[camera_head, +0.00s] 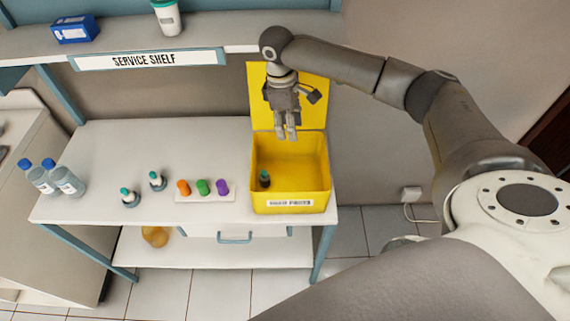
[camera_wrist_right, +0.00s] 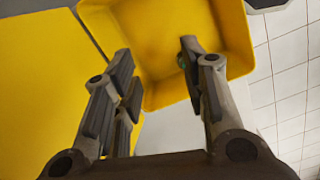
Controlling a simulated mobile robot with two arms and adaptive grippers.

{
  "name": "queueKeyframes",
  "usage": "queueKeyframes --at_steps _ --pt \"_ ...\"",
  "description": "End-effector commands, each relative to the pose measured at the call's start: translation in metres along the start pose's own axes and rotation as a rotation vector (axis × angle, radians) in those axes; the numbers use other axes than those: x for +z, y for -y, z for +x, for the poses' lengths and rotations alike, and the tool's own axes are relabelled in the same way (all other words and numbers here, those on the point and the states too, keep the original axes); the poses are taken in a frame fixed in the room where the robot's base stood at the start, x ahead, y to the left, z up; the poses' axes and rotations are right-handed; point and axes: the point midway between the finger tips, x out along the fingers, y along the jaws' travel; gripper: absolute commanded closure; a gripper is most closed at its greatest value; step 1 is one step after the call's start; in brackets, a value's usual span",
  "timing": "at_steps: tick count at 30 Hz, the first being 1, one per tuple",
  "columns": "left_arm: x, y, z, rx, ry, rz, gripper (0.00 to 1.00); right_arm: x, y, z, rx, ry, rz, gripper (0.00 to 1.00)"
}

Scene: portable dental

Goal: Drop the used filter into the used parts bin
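The yellow used parts bin (camera_head: 291,190) stands on the right end of the white table with its lid raised at the back. A small dark filter with a green top (camera_head: 264,178) is inside the bin, near its left wall. My right gripper (camera_head: 287,136) is above the bin, pointing down. In the right wrist view its fingers (camera_wrist_right: 160,75) are apart with nothing between them, and the yellow bin (camera_wrist_right: 160,95) is below. A bit of green (camera_wrist_right: 182,61) shows there, mostly hidden by a finger. My left gripper is not in view.
Two small teal-topped parts (camera_head: 130,197) (camera_head: 157,180) stand on the table. A white strip (camera_head: 205,197) holds orange, green and purple pieces. Two bottles (camera_head: 66,181) stand at the left. The service shelf (camera_head: 245,46) is behind, carrying a blue box (camera_head: 75,30) and a white tub (camera_head: 167,18).

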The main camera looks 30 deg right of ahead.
Motion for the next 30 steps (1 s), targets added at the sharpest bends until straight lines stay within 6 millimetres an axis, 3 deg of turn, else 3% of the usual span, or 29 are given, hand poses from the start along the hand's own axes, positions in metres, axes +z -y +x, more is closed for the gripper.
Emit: queueKeyframes --at_steps 6,12,26,30 --pt "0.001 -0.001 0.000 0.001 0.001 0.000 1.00 -0.001 0.000 -0.043 0.002 -0.002 -0.002 0.60" --pt "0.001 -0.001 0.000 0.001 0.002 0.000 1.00 -0.001 0.000 -0.061 0.000 -0.001 -0.002 0.60" --pt "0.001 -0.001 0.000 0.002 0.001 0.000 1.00 0.000 0.000 -0.063 0.000 0.000 -0.001 0.60" --pt "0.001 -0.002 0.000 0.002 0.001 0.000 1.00 -0.005 0.008 -0.053 0.002 -0.002 -0.018 0.60"
